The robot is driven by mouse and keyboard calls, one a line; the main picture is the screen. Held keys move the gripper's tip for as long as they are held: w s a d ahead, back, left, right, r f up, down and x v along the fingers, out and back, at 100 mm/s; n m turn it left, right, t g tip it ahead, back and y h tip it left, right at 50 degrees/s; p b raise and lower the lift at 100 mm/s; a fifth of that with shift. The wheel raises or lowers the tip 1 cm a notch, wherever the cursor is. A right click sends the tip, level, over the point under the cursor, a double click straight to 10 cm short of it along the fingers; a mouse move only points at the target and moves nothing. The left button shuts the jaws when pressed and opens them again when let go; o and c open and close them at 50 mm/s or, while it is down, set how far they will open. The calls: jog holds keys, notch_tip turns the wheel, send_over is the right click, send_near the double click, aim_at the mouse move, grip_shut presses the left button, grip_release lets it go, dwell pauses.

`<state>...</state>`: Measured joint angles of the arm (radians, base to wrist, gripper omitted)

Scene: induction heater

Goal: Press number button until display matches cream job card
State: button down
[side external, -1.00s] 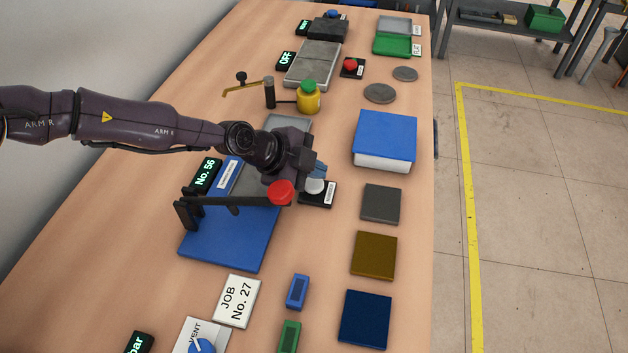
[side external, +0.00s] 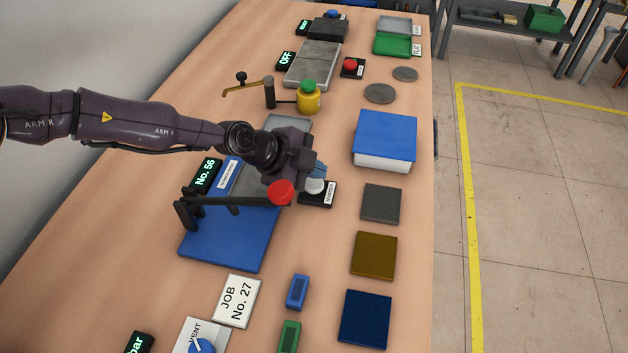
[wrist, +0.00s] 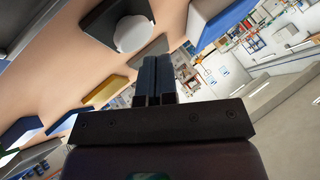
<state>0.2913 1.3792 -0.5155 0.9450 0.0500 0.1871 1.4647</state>
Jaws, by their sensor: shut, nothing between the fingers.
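The display (side external: 205,176) on the blue machine reads "No. 56" in green digits. The cream job card (side external: 237,301) lies in front of the machine and reads "JOB No. 27". The number button is a round white cap (side external: 314,186) on a black base (side external: 319,196) with a small label. My gripper (side external: 319,170) is shut and empty, its blue-grey fingertips close above the white button; contact cannot be made out. In the wrist view the white button (wrist: 133,35) shows beyond and left of the closed fingers (wrist: 154,75).
A lever with a red knob (side external: 280,192) stands over the blue machine (side external: 220,239), near my gripper. A blue-topped block (side external: 385,136) and several dark flat pads lie to the right. A yellow bottle with a green cap (side external: 308,98) stands behind.

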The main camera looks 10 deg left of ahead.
aim_at(314, 185)
jog(key=shift+f, duration=0.1)
jog(key=shift+f, duration=0.3)
jog(key=shift+f, duration=0.55)
dwell(0.9)
jog(key=shift+r, duration=0.95)
jog(key=shift+r, duration=2.5)
